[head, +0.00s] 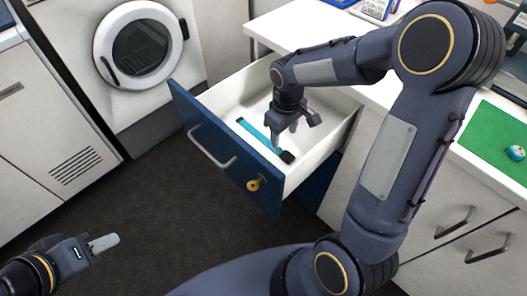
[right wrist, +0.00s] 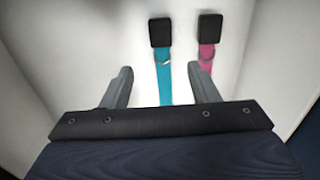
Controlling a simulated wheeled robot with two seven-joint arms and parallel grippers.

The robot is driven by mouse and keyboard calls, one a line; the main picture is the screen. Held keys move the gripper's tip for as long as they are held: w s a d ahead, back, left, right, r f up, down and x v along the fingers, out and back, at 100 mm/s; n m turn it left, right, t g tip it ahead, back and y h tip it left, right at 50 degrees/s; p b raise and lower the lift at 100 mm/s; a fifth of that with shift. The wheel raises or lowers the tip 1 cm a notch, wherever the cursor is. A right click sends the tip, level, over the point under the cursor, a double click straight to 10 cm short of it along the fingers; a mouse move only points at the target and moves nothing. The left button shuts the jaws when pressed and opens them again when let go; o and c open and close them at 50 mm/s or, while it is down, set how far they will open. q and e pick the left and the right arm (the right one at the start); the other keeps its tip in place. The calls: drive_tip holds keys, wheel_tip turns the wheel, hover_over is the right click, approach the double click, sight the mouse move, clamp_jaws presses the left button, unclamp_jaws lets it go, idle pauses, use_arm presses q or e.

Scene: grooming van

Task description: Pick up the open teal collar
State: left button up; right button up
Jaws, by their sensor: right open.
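The teal collar (head: 250,132) lies flat in the open drawer, a straight strap with a black buckle end (head: 287,157). In the head view my right gripper hides part of it. In the right wrist view the teal strap (right wrist: 164,78) runs between the fingers, with its black end beyond the fingertips. My right gripper (head: 283,138) is open and points down into the drawer; its fingers show on either side of the strap (right wrist: 160,68).
A pink collar (right wrist: 207,58) with a black end lies beside the teal one, near the right finger. A washer (head: 140,47) stands behind left. A green mat (head: 497,140) lies on the right counter.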

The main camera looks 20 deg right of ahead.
sight(283, 152)
drive_tip(key=f+b, duration=0.1)
drive_tip(key=f, duration=0.6)
drive_tip(key=shift+s+f+b, duration=0.1)
drive_tip(key=shift+s+b, duration=0.1)
drive_tip(key=shift+b, duration=0.1)
drive_tip(key=shift+c, duration=0.3)
drive_tip(key=c, duration=1)
